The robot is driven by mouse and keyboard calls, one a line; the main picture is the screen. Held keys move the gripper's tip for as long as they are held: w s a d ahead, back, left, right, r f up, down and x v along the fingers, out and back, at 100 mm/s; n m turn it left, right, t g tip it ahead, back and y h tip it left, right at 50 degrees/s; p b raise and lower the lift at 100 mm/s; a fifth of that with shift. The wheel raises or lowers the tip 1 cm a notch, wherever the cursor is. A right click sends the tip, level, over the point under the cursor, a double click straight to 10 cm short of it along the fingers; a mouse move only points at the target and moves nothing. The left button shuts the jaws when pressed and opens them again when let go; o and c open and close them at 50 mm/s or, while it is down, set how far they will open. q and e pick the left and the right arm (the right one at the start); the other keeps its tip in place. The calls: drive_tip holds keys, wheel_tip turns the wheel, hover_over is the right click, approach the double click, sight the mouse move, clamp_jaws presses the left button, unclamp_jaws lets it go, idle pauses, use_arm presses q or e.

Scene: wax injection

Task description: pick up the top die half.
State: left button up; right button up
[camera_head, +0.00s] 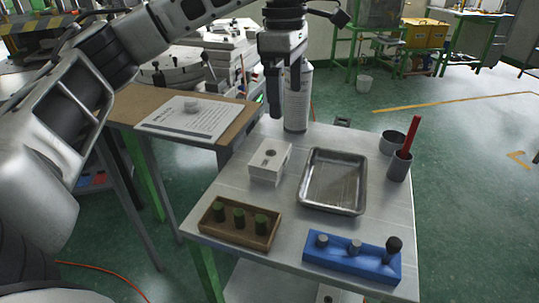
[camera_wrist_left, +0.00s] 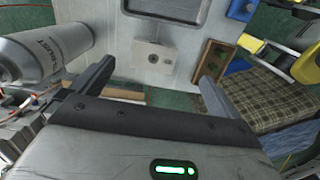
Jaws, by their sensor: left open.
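The die is a white block (camera_head: 270,161) on the metal table, left of the shallow tray. A seam along its side suggests an upper and a lower half, with the top die half (camera_head: 271,152) uppermost and a dark round hole in its top. In the left wrist view the top die half (camera_wrist_left: 152,54) lies ahead, between the lines of the two fingers. My left gripper (camera_head: 284,97) is open and empty, above and behind the die, and not touching it. It also shows in the wrist view (camera_wrist_left: 152,82). My right gripper is not in view.
A spray can (camera_head: 298,100) stands close beside the left gripper. A metal tray (camera_head: 333,181), a wooden holder with green pieces (camera_head: 240,224), a blue holder (camera_head: 352,259) and two grey cups (camera_head: 399,167) surround the die. A paper sheet (camera_head: 192,118) lies on the brown table.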

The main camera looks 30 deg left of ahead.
use_arm(q)
drive_tip(key=a+r, duration=0.1)
drive_tip(key=a, duration=0.1)
hover_over(271, 153)
drive_tip(key=shift+y, duration=0.4)
drive_tip(key=f, duration=1)
drive_tip(key=shift+d, duration=0.3)
drive_tip(key=shift+a+f+p, duration=0.15)
drive_tip(key=shift+f+p, duration=0.2)
drive_tip(key=shift+f, duration=1)
drive_tip(key=shift+a+f+p, duration=0.15)
drive_tip(key=shift+f+p, duration=0.2)
drive_tip(key=shift+f, duration=0.95)
drive_tip(key=c, duration=0.8)
drive_tip(key=shift+r, duration=0.15)
drive_tip(key=shift+c, duration=0.2)
